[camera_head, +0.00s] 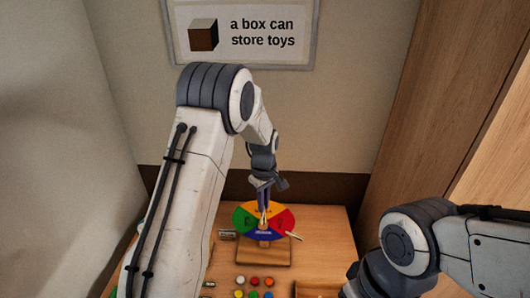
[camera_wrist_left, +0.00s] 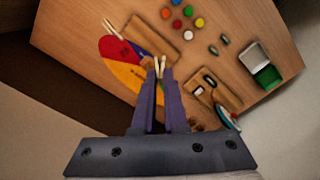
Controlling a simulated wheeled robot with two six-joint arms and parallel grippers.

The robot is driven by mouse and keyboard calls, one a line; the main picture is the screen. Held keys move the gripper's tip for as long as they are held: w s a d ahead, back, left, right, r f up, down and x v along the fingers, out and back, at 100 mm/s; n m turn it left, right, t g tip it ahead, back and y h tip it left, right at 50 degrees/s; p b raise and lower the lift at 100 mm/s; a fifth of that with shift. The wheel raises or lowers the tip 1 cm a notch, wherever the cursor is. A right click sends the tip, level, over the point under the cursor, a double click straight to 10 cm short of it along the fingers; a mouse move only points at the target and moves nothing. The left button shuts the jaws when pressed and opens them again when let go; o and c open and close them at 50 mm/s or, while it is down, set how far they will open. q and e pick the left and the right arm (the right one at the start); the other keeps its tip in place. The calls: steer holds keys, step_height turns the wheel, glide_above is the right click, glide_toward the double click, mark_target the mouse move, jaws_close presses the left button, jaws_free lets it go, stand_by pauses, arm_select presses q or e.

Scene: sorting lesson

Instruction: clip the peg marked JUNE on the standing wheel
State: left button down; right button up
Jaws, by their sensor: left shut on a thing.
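The standing wheel (camera_head: 279,217) is a disc with yellow, red, blue and green sectors, upright on a wooden base (camera_head: 264,252). In the left wrist view the wheel (camera_wrist_left: 118,72) is partly hidden by my fingers. My left gripper (camera_head: 264,205) is shut on a pale wooden peg (camera_wrist_left: 157,66), which is in front of the wheel. I cannot tell whether this peg touches the wheel, and no JUNE mark is readable on it. Another peg (camera_head: 293,236) sticks out from the wheel's right edge; it also shows in the left wrist view (camera_wrist_left: 111,28). My right gripper is out of view.
Several coloured discs (camera_head: 255,281) lie in front of the base. My right arm is low at the right.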

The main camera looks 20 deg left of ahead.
arm_select(q)
steer(key=w+a+r+n+p, duration=0.25)
steer(key=w+r+n, duration=0.25)
steer(key=r+n, duration=0.4)
steer(key=f+b, duration=0.3)
steer(key=shift+w+d+b, duration=0.25)
steer(key=shift+b, duration=0.05)
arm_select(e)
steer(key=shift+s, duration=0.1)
arm_select(q)
steer(key=shift+d+r+p, duration=0.1)
steer(key=shift+d+p, duration=0.05)
steer(key=shift+p, duration=0.35)
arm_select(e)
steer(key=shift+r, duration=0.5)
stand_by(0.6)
arm_select(q)
steer(key=shift+f, duration=0.25)
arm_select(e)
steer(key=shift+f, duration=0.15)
arm_select(q)
steer(key=shift+f+b, duration=0.45)
steer(key=shift+f, duration=0.15)
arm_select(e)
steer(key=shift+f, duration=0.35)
arm_select(q)
steer(key=shift+f, duration=0.2)
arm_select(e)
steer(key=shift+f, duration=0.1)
